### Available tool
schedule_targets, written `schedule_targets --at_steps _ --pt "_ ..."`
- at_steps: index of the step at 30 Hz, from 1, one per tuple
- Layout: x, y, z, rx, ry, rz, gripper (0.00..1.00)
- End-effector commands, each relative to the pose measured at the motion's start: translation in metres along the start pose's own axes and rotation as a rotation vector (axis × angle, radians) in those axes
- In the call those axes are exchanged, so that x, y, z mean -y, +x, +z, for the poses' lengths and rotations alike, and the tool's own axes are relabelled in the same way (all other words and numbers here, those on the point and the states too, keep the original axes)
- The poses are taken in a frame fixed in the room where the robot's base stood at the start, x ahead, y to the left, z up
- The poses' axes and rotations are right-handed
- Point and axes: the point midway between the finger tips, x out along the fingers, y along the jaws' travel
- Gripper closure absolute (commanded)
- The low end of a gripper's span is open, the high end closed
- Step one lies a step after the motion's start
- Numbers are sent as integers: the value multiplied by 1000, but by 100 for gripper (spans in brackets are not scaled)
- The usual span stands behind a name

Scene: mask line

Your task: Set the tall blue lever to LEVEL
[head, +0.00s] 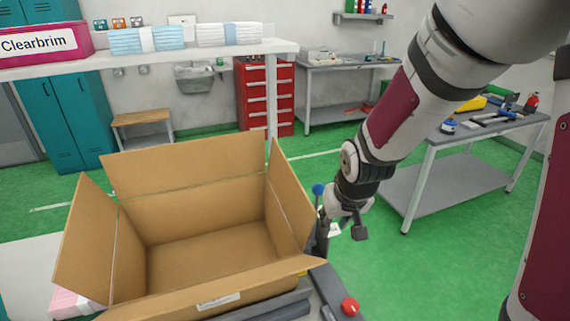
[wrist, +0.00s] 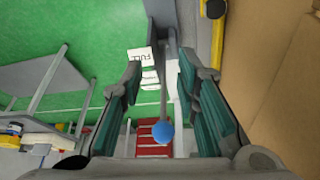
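The tall blue lever shows as a blue ball knob (head: 318,189) just right of the open box in the head view. In the wrist view its blue knob (wrist: 162,131) and thin grey rod stand between the two spread fingers of my gripper (wrist: 160,68). My gripper is open, with a visible gap on both sides of the rod. In the head view my gripper (head: 342,222) is beside the lever, and the lower rod is largely hidden. White label plates (wrist: 140,57) lie by the lever's base; one seems to read FULL. I cannot read LEVEL.
A large open cardboard box (head: 190,240) stands close left of the lever. A red knob (head: 350,307) is on the machine's near corner. A grey workbench (head: 480,135) with tools stands to the right. Green floor between is clear.

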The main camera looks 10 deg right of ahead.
Motion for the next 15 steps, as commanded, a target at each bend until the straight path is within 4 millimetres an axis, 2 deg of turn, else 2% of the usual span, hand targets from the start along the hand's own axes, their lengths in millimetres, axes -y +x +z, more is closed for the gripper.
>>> schedule_targets --at_steps 6,11,15 --pt "2 30 4 0 4 -13 71" --pt "3 39 4 -4 5 -17 71" --pt "4 44 -7 -6 5 -17 71"
